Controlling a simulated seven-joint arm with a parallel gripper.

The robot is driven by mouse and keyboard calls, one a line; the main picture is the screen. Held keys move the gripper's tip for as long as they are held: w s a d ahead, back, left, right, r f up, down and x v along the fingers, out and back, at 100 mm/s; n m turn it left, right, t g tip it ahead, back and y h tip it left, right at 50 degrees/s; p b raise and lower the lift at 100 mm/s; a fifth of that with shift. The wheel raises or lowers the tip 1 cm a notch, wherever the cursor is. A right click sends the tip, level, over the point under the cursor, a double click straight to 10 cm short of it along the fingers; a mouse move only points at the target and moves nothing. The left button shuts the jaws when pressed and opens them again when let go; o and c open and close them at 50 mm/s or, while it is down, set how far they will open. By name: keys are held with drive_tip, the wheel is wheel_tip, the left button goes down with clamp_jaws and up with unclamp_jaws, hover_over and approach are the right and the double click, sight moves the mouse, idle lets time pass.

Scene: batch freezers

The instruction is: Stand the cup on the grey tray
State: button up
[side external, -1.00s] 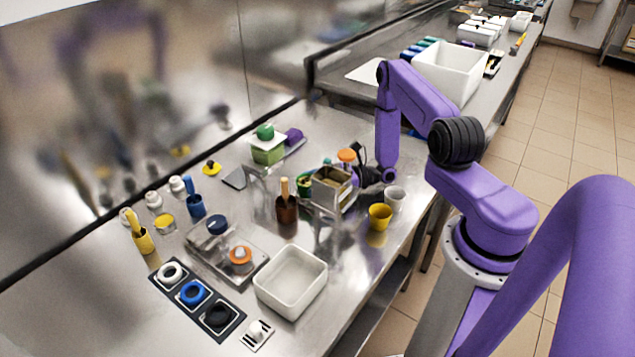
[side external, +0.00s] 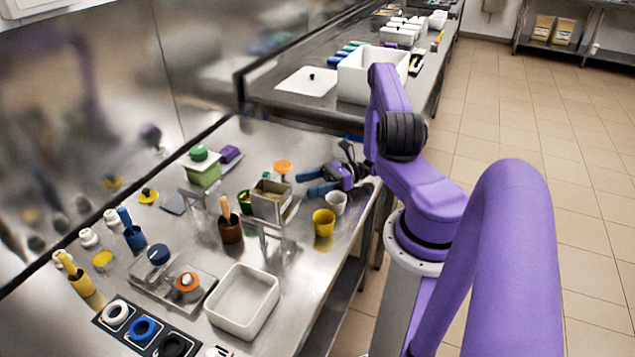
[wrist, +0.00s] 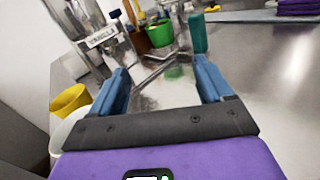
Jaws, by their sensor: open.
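Two cups stand upright at the table's right edge: a yellow cup (side external: 324,224) and a whitish cup (side external: 336,203) behind it. I cannot tell which one the task means. In the wrist view the yellow cup (wrist: 69,101) and part of the whitish cup (wrist: 62,136) are left of my gripper (wrist: 160,80). My gripper (side external: 312,182) is low over the table behind the whitish cup, its blue fingers apart with nothing between them. A grey tray (side external: 203,302), seemingly the one meant, lies at left, bearing an orange-ringed item and a dark blue round item.
A white bin (side external: 244,302) stands right of the tray, and a black holder with rings (side external: 140,330) lies in front. A steel box (side external: 270,203), a brown pot (side external: 231,229) and a green box (side external: 203,171) stand farther back. Bare steel lies between bin and yellow cup.

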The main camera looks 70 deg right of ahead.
drive_tip(key=shift+o, duration=0.4)
drive_tip(key=shift+v, duration=1)
drive_tip(key=shift+r, duration=0.15)
